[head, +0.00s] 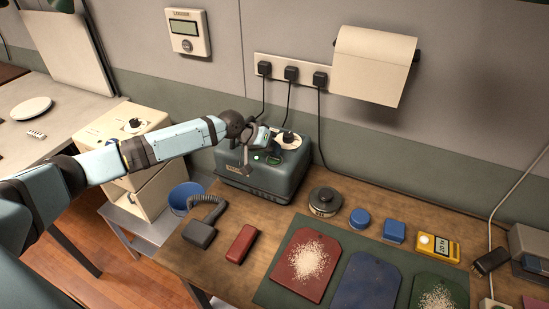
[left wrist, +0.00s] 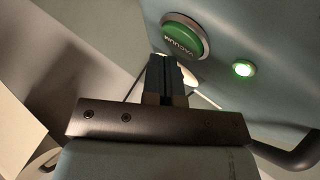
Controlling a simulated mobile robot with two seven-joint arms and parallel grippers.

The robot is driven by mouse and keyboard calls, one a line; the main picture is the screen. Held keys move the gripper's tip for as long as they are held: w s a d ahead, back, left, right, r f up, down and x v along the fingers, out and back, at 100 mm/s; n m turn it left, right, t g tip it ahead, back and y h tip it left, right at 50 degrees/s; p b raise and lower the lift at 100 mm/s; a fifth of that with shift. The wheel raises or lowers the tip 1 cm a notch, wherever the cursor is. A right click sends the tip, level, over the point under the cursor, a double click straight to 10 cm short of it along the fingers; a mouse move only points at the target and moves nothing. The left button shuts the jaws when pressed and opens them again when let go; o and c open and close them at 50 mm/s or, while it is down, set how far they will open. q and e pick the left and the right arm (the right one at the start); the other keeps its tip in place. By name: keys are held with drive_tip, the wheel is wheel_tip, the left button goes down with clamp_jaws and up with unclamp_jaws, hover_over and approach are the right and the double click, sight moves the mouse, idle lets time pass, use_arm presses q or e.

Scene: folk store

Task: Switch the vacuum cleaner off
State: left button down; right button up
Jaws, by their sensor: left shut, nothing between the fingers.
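The vacuum cleaner (head: 262,178) is a dark grey-green box at the back of the wooden table. In the left wrist view its face carries a round green button (left wrist: 184,36) with lettering, partly legible as "VACUUM". Beside the button a small green lamp (left wrist: 243,69) is lit. My left gripper (head: 261,141) is over the box's top in the head view. In the left wrist view its shut, empty fingers (left wrist: 166,62) end just below the button; I cannot tell whether they touch it. My right gripper is not in view.
A dial on a white plate (head: 289,139) sits on the box's top right. Right of the box stand a round dark tin (head: 325,201) and blue containers (head: 359,218). A corded handset (head: 200,233) and red block (head: 242,244) lie in front.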

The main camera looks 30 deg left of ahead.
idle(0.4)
use_arm(q)
drive_tip(key=shift+f, duration=0.1)
drive_tip(key=shift+f, duration=0.35)
drive_tip(key=shift+r, duration=0.1)
drive_tip(key=shift+r+p, duration=0.35)
drive_tip(key=shift+p, duration=0.25)
drive_tip(key=shift+r, duration=0.1)
